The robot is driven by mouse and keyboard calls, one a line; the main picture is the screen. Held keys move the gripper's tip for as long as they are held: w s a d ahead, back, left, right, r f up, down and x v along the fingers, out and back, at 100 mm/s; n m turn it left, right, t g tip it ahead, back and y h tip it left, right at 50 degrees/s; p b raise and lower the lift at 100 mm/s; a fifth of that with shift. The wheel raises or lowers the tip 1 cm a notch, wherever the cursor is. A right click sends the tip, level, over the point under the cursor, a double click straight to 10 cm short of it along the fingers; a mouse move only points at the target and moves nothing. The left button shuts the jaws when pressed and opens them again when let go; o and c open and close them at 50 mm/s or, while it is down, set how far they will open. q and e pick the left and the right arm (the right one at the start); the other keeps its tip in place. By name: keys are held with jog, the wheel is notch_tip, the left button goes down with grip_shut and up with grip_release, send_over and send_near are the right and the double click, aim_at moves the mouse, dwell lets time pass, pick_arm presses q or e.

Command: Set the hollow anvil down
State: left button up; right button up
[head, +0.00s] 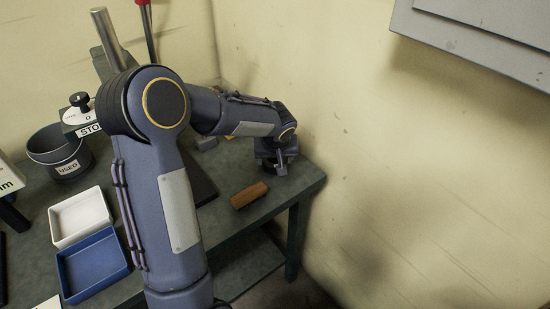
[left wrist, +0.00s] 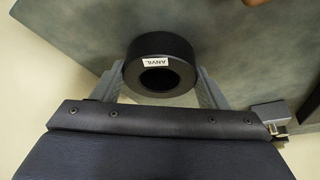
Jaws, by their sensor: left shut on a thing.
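The hollow anvil (left wrist: 146,49) is a short dark ring with a round hole and a white label reading ANVIL. In the left wrist view it sits between the two grey fingers of my left gripper (left wrist: 160,82), which is shut on it from both sides. In the head view my left gripper (head: 273,150) is at the far right end of the bench (head: 300,181), pointing down. The anvil is mostly hidden there, and I cannot tell whether it touches the bench top. My right gripper is in neither view.
A brown wooden block (head: 249,194) lies on the bench near its front edge, in front of my left gripper. A white tray (head: 55,232), a blue tray (head: 65,278) and a dark bucket labelled USED (head: 44,156) stand at the left. A wall borders the bench's right end.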

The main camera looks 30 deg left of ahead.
pick_arm(q)
jog(key=shift+f, duration=0.1)
jog(key=o, duration=1.6)
jog(key=shift+r, duration=0.4)
jog(key=v, duration=1.1)
jog(key=s+d+m+h, duration=0.1)
jog(key=s+d+h, duration=0.1)
jog(key=s, duration=0.6)
jog(key=s+d+m+t+h, duration=0.1)
jog(key=s+d, duration=0.3)
jog(key=s, duration=0.5)
jog(key=s+d+f+m+t+h, duration=0.1)
jog(key=s+d+m+h, duration=0.2)
jog(key=s, duration=0.5)
jog(key=shift+s+f, duration=0.1)
jog(key=shift+s, duration=0.1)
